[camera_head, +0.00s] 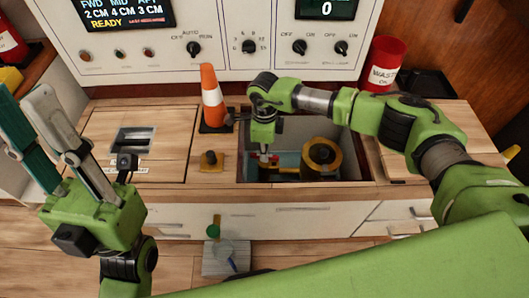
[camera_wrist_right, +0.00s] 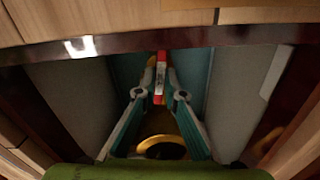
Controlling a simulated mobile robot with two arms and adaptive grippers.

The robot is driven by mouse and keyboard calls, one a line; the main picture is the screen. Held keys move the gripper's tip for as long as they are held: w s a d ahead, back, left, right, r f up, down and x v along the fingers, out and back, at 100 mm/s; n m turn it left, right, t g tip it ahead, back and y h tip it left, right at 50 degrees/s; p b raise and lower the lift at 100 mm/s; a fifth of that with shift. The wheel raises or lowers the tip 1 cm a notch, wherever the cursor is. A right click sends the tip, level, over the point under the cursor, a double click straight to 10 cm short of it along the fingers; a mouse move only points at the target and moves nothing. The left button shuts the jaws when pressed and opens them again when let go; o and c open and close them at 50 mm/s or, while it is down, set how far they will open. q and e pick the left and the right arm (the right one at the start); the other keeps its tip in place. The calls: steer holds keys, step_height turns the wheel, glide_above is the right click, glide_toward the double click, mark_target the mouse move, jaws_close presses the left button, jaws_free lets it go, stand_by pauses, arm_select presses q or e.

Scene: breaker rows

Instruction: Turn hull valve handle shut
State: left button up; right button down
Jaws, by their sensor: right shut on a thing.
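The red valve handle (camera_wrist_right: 160,72) shows between my right fingertips in the wrist view, with a pale mark on its face. My right gripper (camera_wrist_right: 158,94) is shut on it, down inside an open hatch (camera_head: 345,180) in the wooden counter. In the head view the right gripper (camera_head: 267,158) covers part of the handle, and a little red (camera_head: 272,165) shows beside its tips. A brass round fitting (camera_head: 321,153) stands to the right in the hatch. My left gripper (camera_head: 48,140) is open and empty, raised at the left.
An orange-and-white cone (camera_head: 212,95) stands at the hatch's back left corner. A brass knob piece (camera_head: 211,160) is left of the hatch. A red waste bin (camera_head: 384,62) stands at the back right. A control panel (camera_head: 220,38) rises behind the counter.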

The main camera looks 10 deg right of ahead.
steer(key=shift+n, duration=0.8)
steer(key=c, duration=2.1)
jaws_free()
steer(key=shift+c, duration=0.2)
steer(key=shift+r, duration=0.1)
step_height(320, 180, up, 12)
